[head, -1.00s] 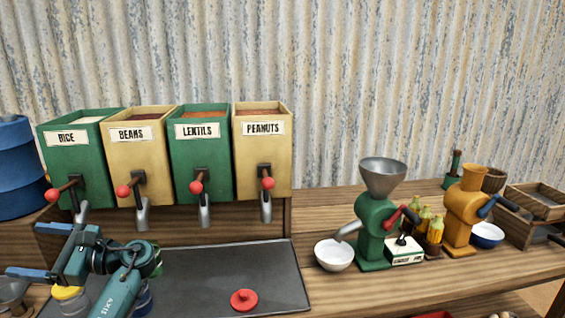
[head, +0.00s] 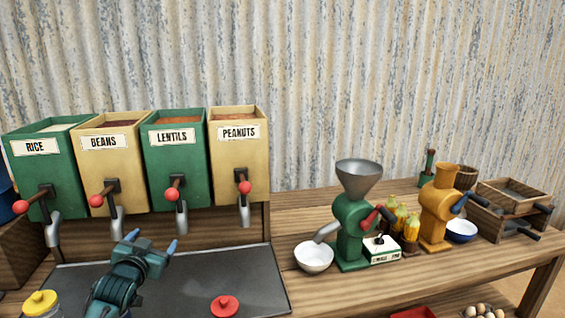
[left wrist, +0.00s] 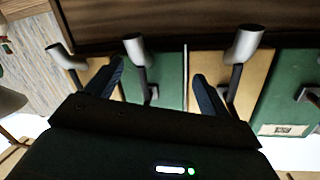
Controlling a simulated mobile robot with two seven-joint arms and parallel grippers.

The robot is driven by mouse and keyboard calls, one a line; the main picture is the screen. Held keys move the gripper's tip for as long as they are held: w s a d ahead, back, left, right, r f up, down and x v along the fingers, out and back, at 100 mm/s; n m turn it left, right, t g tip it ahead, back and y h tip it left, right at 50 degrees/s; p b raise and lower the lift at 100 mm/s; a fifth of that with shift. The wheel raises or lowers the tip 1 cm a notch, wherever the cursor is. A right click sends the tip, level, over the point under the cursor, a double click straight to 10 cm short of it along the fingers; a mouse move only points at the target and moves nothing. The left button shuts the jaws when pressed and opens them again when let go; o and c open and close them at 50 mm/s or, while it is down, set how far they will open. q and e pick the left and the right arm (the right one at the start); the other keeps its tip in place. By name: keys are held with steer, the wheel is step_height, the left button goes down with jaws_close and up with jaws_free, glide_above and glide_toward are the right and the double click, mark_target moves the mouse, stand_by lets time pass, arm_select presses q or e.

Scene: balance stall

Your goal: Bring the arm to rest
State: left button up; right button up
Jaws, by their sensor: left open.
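My left gripper (head: 152,241) is open and empty over the dark tray (head: 225,268), in front of the dispensers. Its two blue fingers point up the picture, toward the spouts. In the left wrist view the open fingers (left wrist: 160,85) show apart with nothing between them; dispenser spouts and boxes appear upside down beyond. My right gripper is not in view.
Dispensers for rice (head: 40,170), beans (head: 116,165), lentils (head: 177,165) and peanuts (head: 238,160) stand behind. A yellow-lidded jar (head: 40,302) is at left, a red lid (head: 225,307) on the tray. A green mill (head: 350,225) and white bowl (head: 313,257) stand right.

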arm_select(q)
steer(key=shift+m+g+h, duration=0.4)
steer(key=shift+g+h, duration=0.5)
steer(key=s+d+f, duration=0.2)
steer(key=s+f, duration=0.1)
steer(key=s+d+f, duration=0.2)
steer(key=s+f, duration=0.1)
steer(key=f, duration=0.1)
steer(key=s+d+f, duration=0.2)
steer(key=f, duration=0.1)
steer(key=shift+s+d+f, duration=0.15)
steer(key=shift+s+f, duration=0.2)
steer(key=shift+s, duration=0.05)
steer(key=s+d+f+g+h, duration=0.1)
steer(key=s+d+f, duration=0.2)
steer(key=s, duration=0.6)
steer(key=s+d+f+g+h, duration=0.1)
steer(key=s+d+f, duration=0.3)
steer(key=s, duration=0.6)
steer(key=s+d+f+g, duration=0.2)
steer(key=s+d, duration=0.3)
steer(key=s, duration=0.4)
steer(key=shift+s+d+f+n+h, duration=0.2)
steer(key=shift+f+n+h, duration=0.2)
steer(key=shift+f, duration=0.35)
